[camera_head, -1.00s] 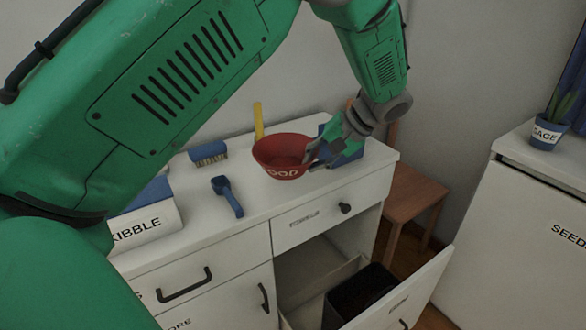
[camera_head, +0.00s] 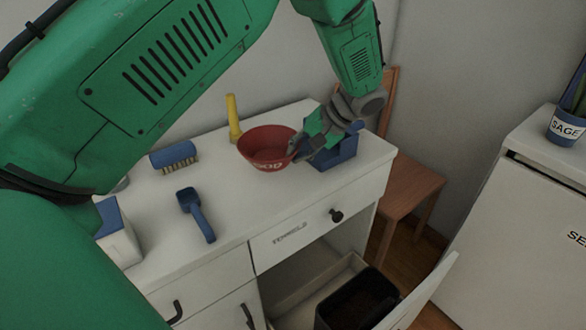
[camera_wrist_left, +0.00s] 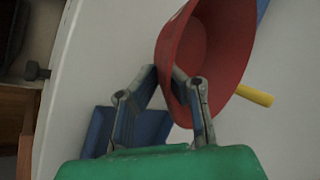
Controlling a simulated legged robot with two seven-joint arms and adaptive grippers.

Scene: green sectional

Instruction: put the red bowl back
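The red bowl (camera_head: 265,149) with white lettering is at the cabinet top, near its back edge, right of the yellow upright object. I cannot tell whether its base touches the surface. My left gripper (camera_head: 297,146) is at the bowl's right side. In the left wrist view my left gripper (camera_wrist_left: 165,72) has its fingertips close together on either side of the rim of the red bowl (camera_wrist_left: 215,50), shut on it. One finger hides part of the bowl wall. My right gripper is in neither view.
A blue holder (camera_head: 342,154) stands close right of the bowl. A yellow object (camera_head: 233,115), blue brush (camera_head: 174,156), blue scoop (camera_head: 197,215) and white box (camera_head: 118,238) are leftward. Below, an open compartment holds a black bin (camera_head: 352,302). A wooden chair (camera_head: 408,188) stands right.

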